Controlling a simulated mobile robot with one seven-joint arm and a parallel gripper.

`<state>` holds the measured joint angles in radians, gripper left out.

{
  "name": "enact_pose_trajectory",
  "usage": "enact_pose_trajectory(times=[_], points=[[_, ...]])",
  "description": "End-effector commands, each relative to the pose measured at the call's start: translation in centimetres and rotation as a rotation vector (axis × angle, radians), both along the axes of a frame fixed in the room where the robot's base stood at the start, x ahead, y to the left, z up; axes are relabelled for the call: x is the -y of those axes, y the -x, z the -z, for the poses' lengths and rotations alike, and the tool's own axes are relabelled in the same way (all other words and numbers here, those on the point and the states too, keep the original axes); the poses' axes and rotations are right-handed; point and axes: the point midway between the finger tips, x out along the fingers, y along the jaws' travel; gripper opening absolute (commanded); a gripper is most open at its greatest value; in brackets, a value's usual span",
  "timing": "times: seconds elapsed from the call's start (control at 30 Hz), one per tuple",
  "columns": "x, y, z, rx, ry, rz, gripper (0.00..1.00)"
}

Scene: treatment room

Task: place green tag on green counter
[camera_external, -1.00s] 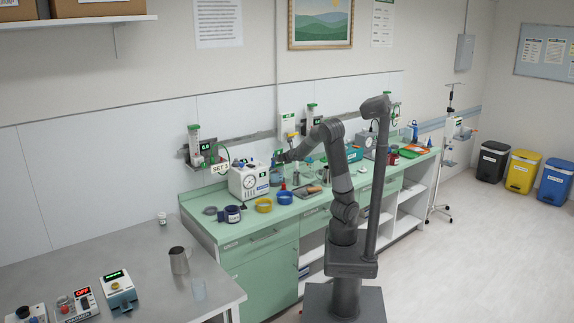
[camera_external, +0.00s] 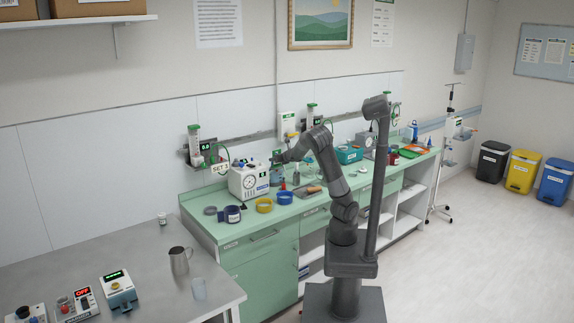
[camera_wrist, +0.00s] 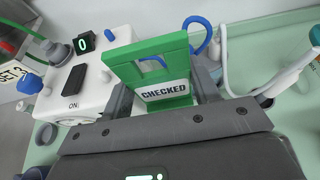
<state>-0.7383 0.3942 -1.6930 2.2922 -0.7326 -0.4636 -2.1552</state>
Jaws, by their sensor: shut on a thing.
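The green tag (camera_wrist: 160,75) has a white panel reading "CHECKED" and fills the middle of the wrist view. My gripper (camera_wrist: 165,105) is shut on it, with a dark finger on each side of its lower part. The tag is held up in front of a white device, above the green counter (camera_wrist: 290,122). In the external view my gripper (camera_external: 279,158) is over the counter near the wall, just right of the white device (camera_external: 247,182); the tag is too small to tell there. The green counter (camera_external: 225,229) runs along the wall.
A teal box (camera_external: 348,154) is farther right. The counter's front left edge is mostly clear. A steel table (camera_external: 130,250) with several devices is at left.

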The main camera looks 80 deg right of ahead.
Motion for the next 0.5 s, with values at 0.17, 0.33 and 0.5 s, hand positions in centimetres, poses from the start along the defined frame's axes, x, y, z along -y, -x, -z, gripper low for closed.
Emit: enact_pose_trajectory(times=[0.17,0.33,0.5], points=[[0.2,-0.5,-1.5,-0.005,0.010,0.143,0.30],[-1.3,-2.1,-3.4,0.001,0.006,0.285,0.30],[-6.2,-5.8,-3.8,0.000,0.000,0.245,0.30]])
